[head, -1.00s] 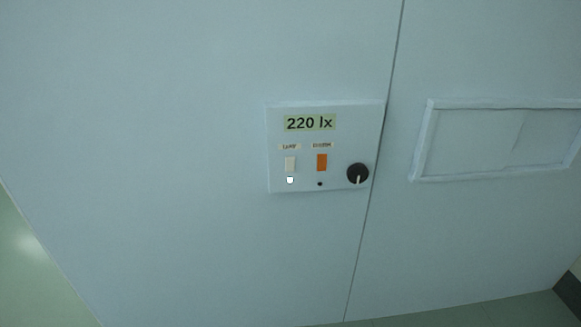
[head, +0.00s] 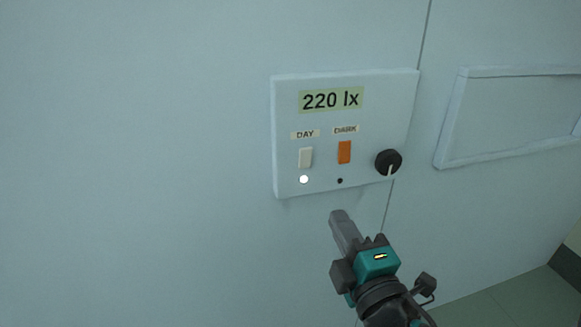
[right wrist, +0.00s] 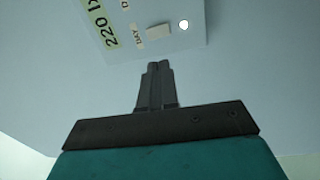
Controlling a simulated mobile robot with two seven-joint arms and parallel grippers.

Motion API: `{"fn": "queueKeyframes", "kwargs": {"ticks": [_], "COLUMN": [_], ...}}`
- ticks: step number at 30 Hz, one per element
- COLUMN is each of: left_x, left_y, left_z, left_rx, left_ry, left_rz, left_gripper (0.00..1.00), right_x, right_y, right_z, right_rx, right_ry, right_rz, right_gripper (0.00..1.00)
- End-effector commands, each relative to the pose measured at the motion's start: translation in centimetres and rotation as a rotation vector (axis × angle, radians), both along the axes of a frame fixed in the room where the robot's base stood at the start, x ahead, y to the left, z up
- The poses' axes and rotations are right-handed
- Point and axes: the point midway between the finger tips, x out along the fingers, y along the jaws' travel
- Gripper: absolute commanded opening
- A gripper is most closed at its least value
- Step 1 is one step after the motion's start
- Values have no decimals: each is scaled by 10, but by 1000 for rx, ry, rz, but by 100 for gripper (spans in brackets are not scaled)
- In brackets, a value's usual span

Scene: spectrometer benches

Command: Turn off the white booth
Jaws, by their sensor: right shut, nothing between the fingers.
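The control panel (head: 290,110) is a white box on the pale booth wall (head: 150,150). Its display (head: 331,99) reads 220 lx. Below are a white switch (head: 305,158) labelled DAY, with a lit white lamp (head: 304,180) under it, and an orange switch (head: 344,152) labelled DARK, with a dark, unlit lamp (head: 340,181) under it. A black knob (head: 388,162) is at the right. My right gripper (head: 338,216) is shut and empty, just below the panel. In the right wrist view, its fingertips (right wrist: 157,66) point toward the panel near the DAY switch (right wrist: 158,31).
A framed rectangular panel (head: 450,125) is on the wall at the right, past a vertical seam (head: 424,50). The floor (head: 520,300) shows at the lower right. The wall left of the control panel is clear.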

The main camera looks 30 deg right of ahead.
Motion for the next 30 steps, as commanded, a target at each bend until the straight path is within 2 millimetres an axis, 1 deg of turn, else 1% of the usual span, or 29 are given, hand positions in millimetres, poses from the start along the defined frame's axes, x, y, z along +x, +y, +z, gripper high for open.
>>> {"fn": "queueKeyframes", "kwargs": {"ticks": [1, 6, 15, 19, 23, 30], "left_x": [2, 3, -1, -2, -3, -6], "left_y": [0, -1, -1, -1, -1, 4], "left_z": [-3, -1, -3, -2, 3, 6], "left_rx": [0, -1, -4, -4, -5, 1], "left_ry": [-3, -7, 2, 5, 4, 7], "left_rz": [-2, -3, -2, -1, 4, 17], "left_gripper": [43, 43, 43, 43, 43, 43], "right_x": [-1, -4, -3, 1, 14, 53], "right_y": [-2, -4, -4, -5, -8, -18], "right_z": [1, 10, 10, 12, 16, 21], "right_rx": [-32, -88, -89, -89, -90, -90], "right_ry": [-10, -23, -24, -25, -27, -27], "right_rz": [-10, -27, -27, -26, -24, -26], "right_gripper": [0, 0, 0, 0, 0, 0]}}
